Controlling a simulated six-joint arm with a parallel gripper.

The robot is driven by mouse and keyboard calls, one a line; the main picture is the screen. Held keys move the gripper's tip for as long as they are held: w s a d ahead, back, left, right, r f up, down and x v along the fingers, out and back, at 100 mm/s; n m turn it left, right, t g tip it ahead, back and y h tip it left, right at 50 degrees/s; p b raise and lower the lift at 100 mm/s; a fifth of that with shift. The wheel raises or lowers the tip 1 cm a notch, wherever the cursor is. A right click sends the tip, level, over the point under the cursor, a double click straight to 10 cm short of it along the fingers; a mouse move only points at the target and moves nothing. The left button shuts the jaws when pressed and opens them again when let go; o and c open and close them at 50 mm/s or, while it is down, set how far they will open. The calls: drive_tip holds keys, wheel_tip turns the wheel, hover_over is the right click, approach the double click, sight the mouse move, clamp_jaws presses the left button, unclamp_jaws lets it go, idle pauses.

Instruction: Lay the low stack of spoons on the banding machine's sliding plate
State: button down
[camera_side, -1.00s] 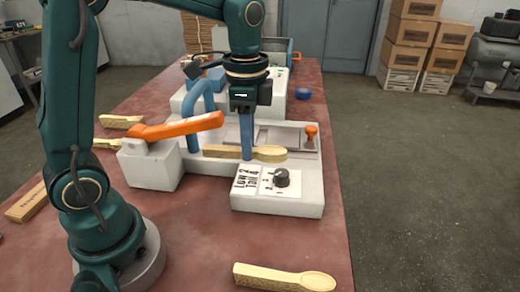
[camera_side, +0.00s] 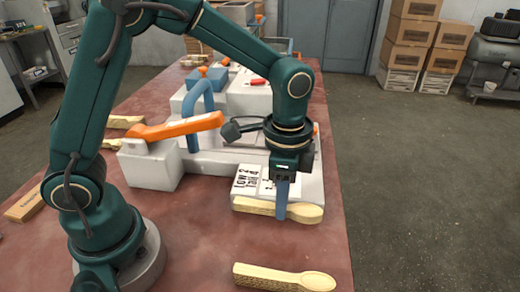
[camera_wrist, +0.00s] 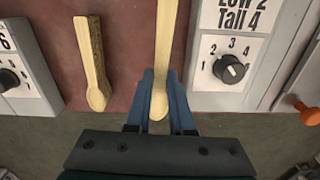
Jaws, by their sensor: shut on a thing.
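My gripper (camera_side: 282,212) is shut on a stack of pale wooden spoons (camera_side: 307,213). In the side view it appears in front of the white banding machine (camera_side: 311,188), bowl end to the right. In the wrist view my blue fingers (camera_wrist: 161,80) flank the held stack (camera_wrist: 165,35), with the machine's dial (camera_wrist: 229,68) to the right. The sliding plate is mostly hidden behind my arm. Another spoon stack (camera_side: 285,278) lies on the table at the front; it also shows in the wrist view (camera_wrist: 91,60).
An orange lever (camera_side: 177,127) on a white block and a blue arched handle (camera_side: 192,112) stand left of the held stack. More spoon pieces (camera_side: 124,121) and a wooden block (camera_side: 25,203) lie at the left. The red tabletop (camera_side: 205,235) is clear at the front middle.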

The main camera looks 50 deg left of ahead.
sight(290, 243)
drive_tip(key=d+f, duration=0.1)
drive_tip(key=d, duration=0.1)
drive_tip(key=shift+d+f, duration=0.35)
drive_tip(key=shift+f, duration=0.05)
drive_tip(key=shift+w+f, duration=0.1)
drive_tip(key=shift+f, duration=1.6)
drive_tip(key=shift+f, duration=0.15)
drive_tip(key=shift+f, duration=0.1)
drive_tip(key=c, duration=0.8)
unclamp_jaws()
